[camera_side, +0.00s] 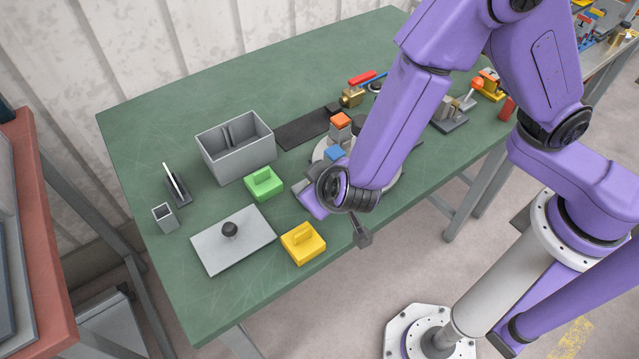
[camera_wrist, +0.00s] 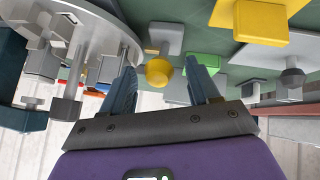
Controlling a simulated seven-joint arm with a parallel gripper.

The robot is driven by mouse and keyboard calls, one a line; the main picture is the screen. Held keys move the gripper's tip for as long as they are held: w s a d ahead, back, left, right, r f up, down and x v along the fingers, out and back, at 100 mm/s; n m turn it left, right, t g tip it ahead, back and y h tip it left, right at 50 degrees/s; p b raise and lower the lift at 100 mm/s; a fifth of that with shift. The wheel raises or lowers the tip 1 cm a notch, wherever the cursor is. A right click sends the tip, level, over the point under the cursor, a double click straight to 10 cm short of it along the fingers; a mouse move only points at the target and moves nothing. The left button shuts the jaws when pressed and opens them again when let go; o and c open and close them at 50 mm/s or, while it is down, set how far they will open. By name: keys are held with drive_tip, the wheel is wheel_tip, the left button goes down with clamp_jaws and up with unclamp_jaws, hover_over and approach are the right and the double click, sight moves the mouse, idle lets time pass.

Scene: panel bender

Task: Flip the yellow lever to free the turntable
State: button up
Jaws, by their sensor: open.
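The yellow lever shows in the wrist view as a round yellow knob (camera_wrist: 158,72), with a grey mount (camera_wrist: 166,36) behind it. My gripper (camera_wrist: 161,66) is open, with one blue-grey finger on each side of the knob in the picture. I see gaps on both sides; whether the fingertips reach the knob's depth I cannot tell. The turntable is a light grey disc (camera_wrist: 98,24) left of the fingers, carrying grey fixtures. In the side view its rim (camera_side: 318,152) shows partly behind my arm. The lever and my fingertips are hidden there.
A green block (camera_side: 264,184), a yellow block (camera_side: 303,243) and a grey plate with a black knob (camera_side: 250,238) lie left of my gripper. A grey bin (camera_side: 245,160) stands behind. A brass valve (camera_side: 352,97) is at the back. The table's left far corner is clear.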

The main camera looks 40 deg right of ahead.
drive_tip(key=v, duration=1.7)
drive_tip(key=shift+r, duration=0.2)
drive_tip(key=shift+s+a, duration=0.1)
drive_tip(key=s+d+n+g, duration=0.2)
drive_tip(key=d+n, duration=0.1)
drive_tip(key=d, duration=0.5)
drive_tip(key=s+d+n+g+y, duration=0.1)
drive_tip(key=s+d+n+g, duration=0.1)
drive_tip(key=d, duration=0.7)
drive_tip(key=s+d+n+g+y, duration=0.1)
drive_tip(key=s+d+n+g, duration=0.1)
drive_tip(key=d+n, duration=0.3)
drive_tip(key=d+g, duration=0.1)
drive_tip(key=d, duration=0.2)
drive_tip(key=shift+s+d+r+n+g, duration=0.4)
